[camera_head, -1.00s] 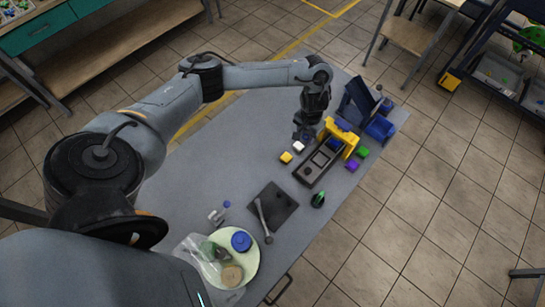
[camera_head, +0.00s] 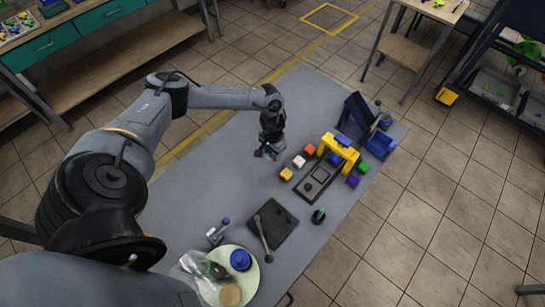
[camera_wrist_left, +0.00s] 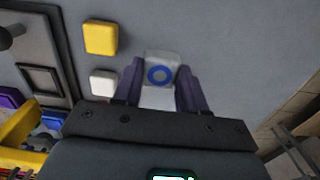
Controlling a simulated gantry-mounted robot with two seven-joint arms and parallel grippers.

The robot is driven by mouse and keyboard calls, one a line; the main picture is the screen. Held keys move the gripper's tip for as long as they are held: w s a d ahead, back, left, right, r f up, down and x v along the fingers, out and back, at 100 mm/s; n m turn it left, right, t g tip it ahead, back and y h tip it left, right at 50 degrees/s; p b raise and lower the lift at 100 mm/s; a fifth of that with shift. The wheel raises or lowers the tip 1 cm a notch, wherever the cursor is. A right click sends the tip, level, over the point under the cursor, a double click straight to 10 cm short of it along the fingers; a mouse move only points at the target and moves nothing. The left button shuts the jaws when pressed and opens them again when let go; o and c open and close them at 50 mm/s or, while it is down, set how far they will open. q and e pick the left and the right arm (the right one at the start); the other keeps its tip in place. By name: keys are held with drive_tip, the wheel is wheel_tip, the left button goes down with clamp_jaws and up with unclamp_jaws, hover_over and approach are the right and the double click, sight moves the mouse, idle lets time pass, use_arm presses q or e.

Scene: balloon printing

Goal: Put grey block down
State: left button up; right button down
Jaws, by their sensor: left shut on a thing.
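My left gripper (camera_head: 268,152) is over the bare grey table, left of the row of small blocks. In the left wrist view its two dark purple fingers (camera_wrist_left: 159,82) are shut on the grey block (camera_wrist_left: 161,60), a pale block with a blue ring on its face. Most of this block is hidden in the head view. I cannot tell whether it touches the table. My right gripper is not in view.
A yellow block (camera_head: 287,174), a white block (camera_head: 299,161) and an orange block (camera_head: 310,150) stand right of my gripper. Beyond them are a black tray (camera_head: 318,182) and a yellow frame (camera_head: 340,149). The table left of my gripper is clear.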

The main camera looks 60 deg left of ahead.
use_arm(q)
drive_tip(key=shift+f, duration=1.95)
drive_tip(key=shift+f, duration=0.1)
drive_tip(key=o, duration=0.9)
drive_tip(key=shift+o, duration=0.4)
wheel_tip(320, 180, up, 12)
drive_tip(key=shift+r+p, duration=0.1)
drive_tip(key=shift+p, duration=0.4)
